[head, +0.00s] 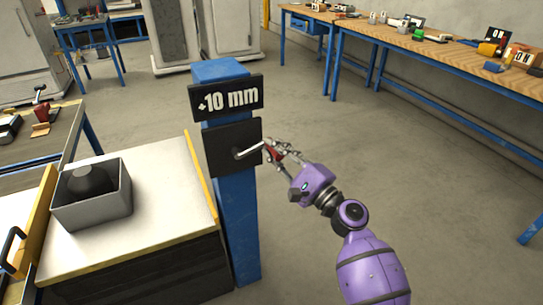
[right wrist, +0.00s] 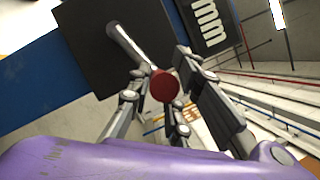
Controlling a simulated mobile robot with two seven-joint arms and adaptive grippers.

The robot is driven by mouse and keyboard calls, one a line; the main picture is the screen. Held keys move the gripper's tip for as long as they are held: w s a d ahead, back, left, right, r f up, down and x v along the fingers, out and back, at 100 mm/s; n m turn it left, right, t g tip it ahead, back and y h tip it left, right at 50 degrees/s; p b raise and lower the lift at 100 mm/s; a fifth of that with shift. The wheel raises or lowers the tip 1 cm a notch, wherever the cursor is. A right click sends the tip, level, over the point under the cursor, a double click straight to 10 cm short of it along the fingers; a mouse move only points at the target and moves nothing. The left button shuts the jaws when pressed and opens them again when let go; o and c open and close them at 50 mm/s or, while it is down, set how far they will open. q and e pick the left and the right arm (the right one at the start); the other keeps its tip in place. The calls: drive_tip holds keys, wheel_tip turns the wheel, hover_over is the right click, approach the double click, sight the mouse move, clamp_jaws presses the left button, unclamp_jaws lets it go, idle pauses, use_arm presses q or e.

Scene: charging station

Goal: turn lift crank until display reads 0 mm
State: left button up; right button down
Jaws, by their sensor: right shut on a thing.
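The display (head: 227,97) is a black plate near the top of a blue post (head: 238,215) and reads "+10 mm" in the head view. Below it a black plate (head: 222,160) carries the lift crank (head: 250,150), a metal arm with a red knob. The crank arm points right and slightly up from its hub. My right gripper (head: 276,152) is shut on the red knob. In the right wrist view the knob (right wrist: 164,86) sits between the fingers, and only part of the display (right wrist: 210,25) shows. My left gripper is not in view.
A lift table (head: 150,200) with a yellow edge stands left of the post, bearing a grey box (head: 105,210) with a dark round thing inside. A long workbench (head: 460,65) with several items runs along the right wall. The floor right of the post is clear.

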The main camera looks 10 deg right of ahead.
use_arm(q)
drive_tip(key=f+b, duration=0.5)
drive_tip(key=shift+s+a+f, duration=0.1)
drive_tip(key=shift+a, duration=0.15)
use_arm(e)
drive_tip(key=f+m+t, duration=0.1)
drive_tip(key=m, duration=0.1)
drive_tip(key=f+m+h, duration=0.1)
drive_tip(key=m, duration=0.2)
drive_tip(key=f+m+t, duration=0.1)
drive_tip(key=f+m, duration=0.1)
drive_tip(key=shift+s+a+t+h, duration=0.1)
drive_tip(key=shift+a+t+h, duration=0.15)
drive_tip(key=shift+t+h, duration=0.05)
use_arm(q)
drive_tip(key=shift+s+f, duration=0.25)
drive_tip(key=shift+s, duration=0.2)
use_arm(e)
drive_tip(key=shift+r+m, duration=0.15)
drive_tip(key=shift+m, duration=0.15)
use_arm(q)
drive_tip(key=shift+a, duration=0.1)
use_arm(e)
drive_tip(key=c, duration=1.7)
unclamp_jaws()
drive_tip(key=shift+a, duration=0.1)
drive_tip(key=shift+c, duration=0.2)
